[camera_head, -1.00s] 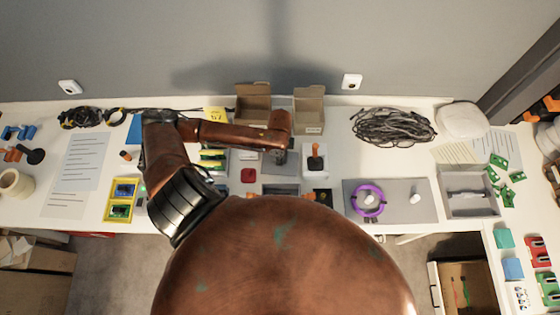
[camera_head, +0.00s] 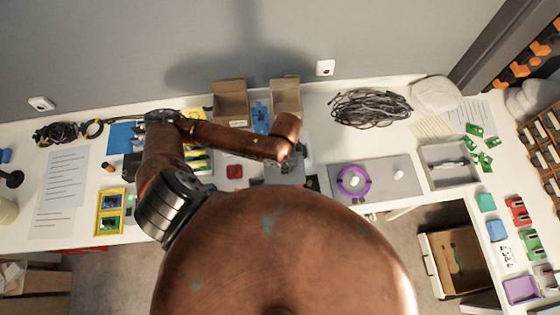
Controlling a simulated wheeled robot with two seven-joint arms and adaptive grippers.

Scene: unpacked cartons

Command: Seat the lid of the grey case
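My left arm comes in from the left and reaches across the bench, with its forearm pointing down near the two small cartons. My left gripper (camera_head: 296,160) is small, dark and partly hidden by my own arm, so I cannot tell whether it is open or holds anything. It is over or beside a grey case-like thing (camera_head: 286,175), which my body partly covers. I cannot tell which piece is the lid. My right gripper is not in view.
Two open cartons (camera_head: 231,103) (camera_head: 286,97) stand at the back, with a blue item (camera_head: 261,117) between them. A purple ring (camera_head: 353,181) lies on a grey mat (camera_head: 378,171). A cable coil (camera_head: 369,108) lies behind it. A yellow tray (camera_head: 109,212) stands at the left.

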